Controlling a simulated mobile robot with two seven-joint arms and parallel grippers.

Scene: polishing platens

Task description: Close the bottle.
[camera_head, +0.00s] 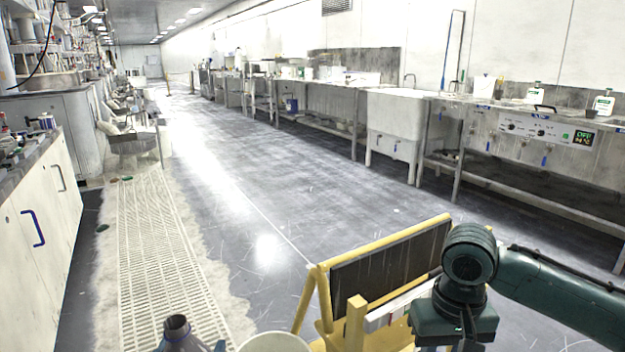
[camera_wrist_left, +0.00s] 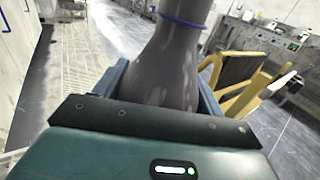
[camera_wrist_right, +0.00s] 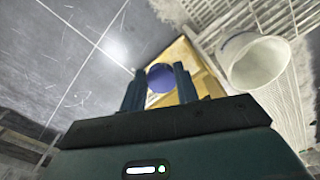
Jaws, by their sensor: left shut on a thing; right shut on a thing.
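A grey bottle (camera_head: 176,333) shows at the bottom edge of the head view, its dark open mouth facing up and no cap on it. In the left wrist view the bottle (camera_wrist_left: 170,58) stands between my left gripper's fingers (camera_wrist_left: 163,88), with a blue ring around its neck. My left gripper is shut on the bottle; in the head view only a bit of it shows beside the bottle. In the right wrist view my right gripper (camera_wrist_right: 159,85) is shut on a round blue-violet cap (camera_wrist_right: 161,77). The cap is apart from the bottle and hidden in the head view.
A white tub (camera_head: 274,343) stands at the bottom, right of the bottle. A yellow frame with a dark panel (camera_head: 390,265) stands right of it, near my right arm. A white cabinet (camera_head: 40,220) is at left, sinks and benches along the right wall. The middle floor is clear.

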